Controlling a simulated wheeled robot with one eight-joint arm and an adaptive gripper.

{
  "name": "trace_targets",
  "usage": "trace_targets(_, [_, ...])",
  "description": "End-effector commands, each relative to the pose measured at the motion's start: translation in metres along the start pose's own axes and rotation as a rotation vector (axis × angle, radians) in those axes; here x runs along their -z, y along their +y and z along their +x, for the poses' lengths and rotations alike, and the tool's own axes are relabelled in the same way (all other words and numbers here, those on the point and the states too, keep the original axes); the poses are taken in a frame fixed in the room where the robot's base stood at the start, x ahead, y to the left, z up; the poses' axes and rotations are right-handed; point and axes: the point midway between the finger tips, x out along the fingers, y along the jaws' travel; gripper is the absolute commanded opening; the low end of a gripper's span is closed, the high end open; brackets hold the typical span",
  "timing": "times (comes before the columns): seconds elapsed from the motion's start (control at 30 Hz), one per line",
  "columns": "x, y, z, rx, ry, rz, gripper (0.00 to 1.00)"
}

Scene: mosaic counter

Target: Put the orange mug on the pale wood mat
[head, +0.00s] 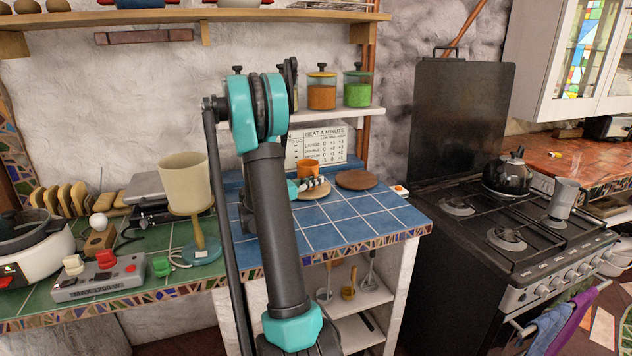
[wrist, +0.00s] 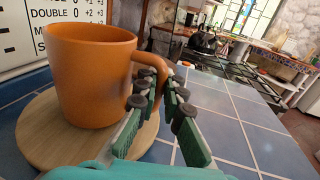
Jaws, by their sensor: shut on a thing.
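The orange mug (wrist: 92,78) stands upright over the round pale wood mat (wrist: 45,143) in the wrist view. Its base appears to rest on the mat's surface, with no clear gap visible. My gripper (wrist: 160,92) is shut on the mug's handle, on the mug's right side. In the head view the mug (head: 308,168) shows beyond my gripper (head: 314,184), at the back of the blue tiled counter. The pale mat (head: 311,195) is partly hidden there by my gripper and arm.
A darker brown round mat (head: 356,179) lies just right of the pale one. A printed sign (head: 318,146) stands behind the mug, below a shelf with jars (head: 321,92). Blue tiles (head: 350,225) in front and right are clear. The stove (head: 510,225) stands farther right.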

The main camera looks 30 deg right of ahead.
Motion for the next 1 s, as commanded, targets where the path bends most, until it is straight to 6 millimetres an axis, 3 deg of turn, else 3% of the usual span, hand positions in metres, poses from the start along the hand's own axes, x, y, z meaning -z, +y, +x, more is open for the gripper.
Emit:
trace_targets(0.27, [0.002, 0.0, 0.0, 0.0, 0.0, 0.0, 0.0])
trace_targets(0.3, [0.002, 0.0, 0.0, 0.0, 0.0, 0.0, 0.1])
trace_targets(0.47, [0.002, 0.0, 0.0, 0.0, 0.0, 0.0, 0.29])
trace_targets(0.8, [-0.001, 0.0, 0.0, 0.0, 0.0, 0.0, 0.29])
trace_targets(1.0, [-0.001, 0.001, -0.029, -0.004, 0.0, 0.0, 0.29])
